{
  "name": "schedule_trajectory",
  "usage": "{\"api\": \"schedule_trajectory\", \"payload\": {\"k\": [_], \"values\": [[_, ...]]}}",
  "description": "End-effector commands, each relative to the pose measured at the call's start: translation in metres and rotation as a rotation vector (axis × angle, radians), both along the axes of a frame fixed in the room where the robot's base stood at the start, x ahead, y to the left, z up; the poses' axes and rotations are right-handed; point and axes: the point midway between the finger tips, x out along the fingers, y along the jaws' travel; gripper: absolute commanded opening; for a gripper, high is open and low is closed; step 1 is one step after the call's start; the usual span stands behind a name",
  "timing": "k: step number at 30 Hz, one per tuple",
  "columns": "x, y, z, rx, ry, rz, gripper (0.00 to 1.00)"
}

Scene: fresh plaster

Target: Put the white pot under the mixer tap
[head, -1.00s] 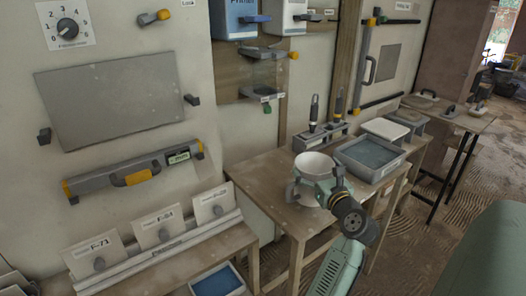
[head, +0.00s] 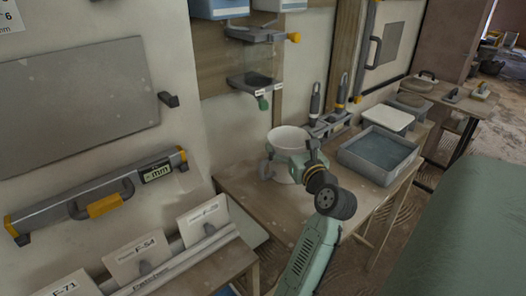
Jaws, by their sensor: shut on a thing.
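The white pot (head: 291,134) is a round, open-topped vessel, upright over the left part of the wooden table. My gripper (head: 287,168) is shut on it, with a grey finger at its left side and the wrist at its right. I cannot tell whether the pot's base touches the table. What looks like the mixer tap (head: 262,103) is a small green knob below a clear, grey-framed box on the wall panel. It is above and slightly left of the pot in the picture. The pot's lower part is partly hidden by my gripper.
A grey tray of bluish liquid (head: 346,156) stands right of the pot. Behind the pot is a grey rack (head: 328,126) with two upright dark-handled tools. A white-topped block (head: 388,113) stands farther right. The table front (head: 245,192) is bare. Labelled cards (head: 137,262) stand at lower left.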

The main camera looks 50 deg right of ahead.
Motion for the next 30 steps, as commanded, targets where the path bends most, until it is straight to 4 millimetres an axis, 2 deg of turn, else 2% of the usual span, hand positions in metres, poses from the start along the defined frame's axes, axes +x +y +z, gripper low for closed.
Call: {"api": "schedule_trajectory", "payload": {"k": [1, 3, 6, 9, 11, 14, 24, 30], "values": [[0.005, 0.016, -0.006, -0.004, 0.000, 0.004, 0.49], [0.008, 0.033, -0.005, -0.003, -0.001, 0.004, 0.49], [0.009, 0.051, -0.004, -0.001, -0.002, 0.002, 0.49], [0.011, 0.060, -0.002, 0.001, -0.004, 0.000, 0.49], [0.015, 0.059, -0.001, 0.003, -0.005, 0.000, 0.49], [0.030, 0.048, -0.001, 0.006, -0.004, 0.001, 0.49], [0.098, -0.011, -0.008, 0.005, -0.004, 0.000, 0.49], [0.123, -0.032, -0.013, 0.003, -0.005, -0.001, 0.49]]}}
